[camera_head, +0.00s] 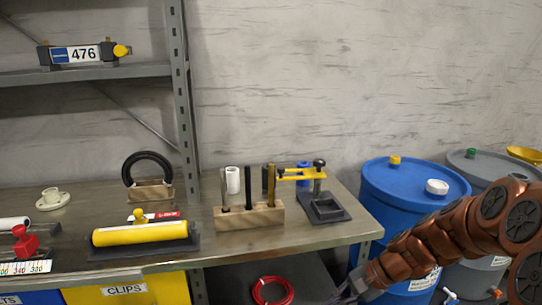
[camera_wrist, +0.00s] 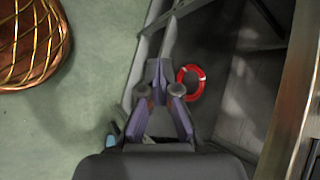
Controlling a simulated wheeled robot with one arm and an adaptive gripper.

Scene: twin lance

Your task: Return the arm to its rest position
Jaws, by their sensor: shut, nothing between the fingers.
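My arm (camera_head: 440,232), with copper-brown links, reaches in from the right edge of the head view, in front of the drums. It slopes down to the left. My gripper (camera_head: 347,293) is at the bottom of that view, beside and below the workbench's right end; the frame edge partly cuts it off. In the wrist view my gripper (camera_wrist: 161,68) has its fingertips together, with nothing between them. It points toward the floor and the lower shelf area. A red cable coil (camera_wrist: 190,82) shows just right of the fingertips, apart from them as far as I can tell.
A steel shelf post (camera_head: 181,100) rises behind the bench.

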